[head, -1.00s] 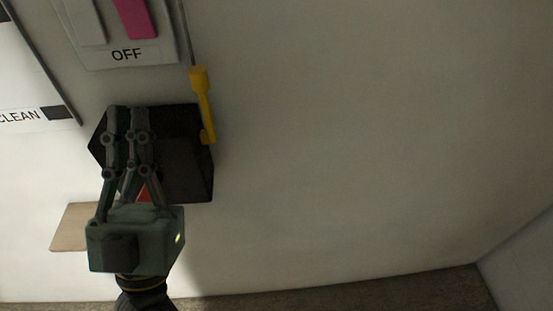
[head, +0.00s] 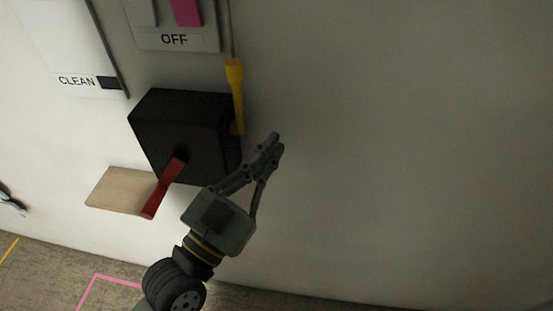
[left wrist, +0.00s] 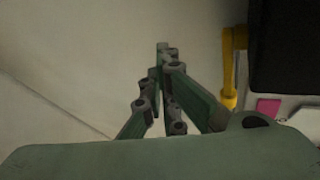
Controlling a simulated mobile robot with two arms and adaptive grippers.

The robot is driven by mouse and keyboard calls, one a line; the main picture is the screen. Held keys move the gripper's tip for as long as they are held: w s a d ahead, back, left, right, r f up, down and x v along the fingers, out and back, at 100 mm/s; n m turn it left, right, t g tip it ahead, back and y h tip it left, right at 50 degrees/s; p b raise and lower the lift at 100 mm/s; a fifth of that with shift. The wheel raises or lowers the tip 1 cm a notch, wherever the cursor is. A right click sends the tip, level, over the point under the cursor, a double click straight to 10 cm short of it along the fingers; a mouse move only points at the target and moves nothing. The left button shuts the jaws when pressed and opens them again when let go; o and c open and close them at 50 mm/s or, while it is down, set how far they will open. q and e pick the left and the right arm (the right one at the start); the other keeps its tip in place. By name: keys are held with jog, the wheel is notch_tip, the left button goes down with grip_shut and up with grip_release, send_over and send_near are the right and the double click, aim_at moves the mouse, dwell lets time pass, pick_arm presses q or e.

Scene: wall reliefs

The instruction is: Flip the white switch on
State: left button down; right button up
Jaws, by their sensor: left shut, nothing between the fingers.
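The switch panel shows at the top of the head view, cut off by the frame edge. It has a white-grey switch (head: 141,12) on its left and a pink switch (head: 187,12) on its right, above the word OFF (head: 174,40). In the left wrist view a pink patch (left wrist: 268,106) shows at the right edge. My left gripper (head: 272,145) is shut and empty, below and to the right of the panel, beside the black box. Its closed fingers also show in the left wrist view (left wrist: 163,55). My right gripper is not in view.
A black box (head: 180,115) with a red lever (head: 165,187) sits on the wall below the panel. A yellow handle (head: 237,95) is at its right side. A tan shelf (head: 118,190) juts out at lower left. A CLEAN board (head: 60,45) hangs at left. The wall at right is bare.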

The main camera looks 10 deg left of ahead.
pick_arm(q)
jog(key=shift+w+d+f+g, duration=0.15)
jog(key=shift+f+g, duration=0.15)
jog(key=shift+f, duration=0.5)
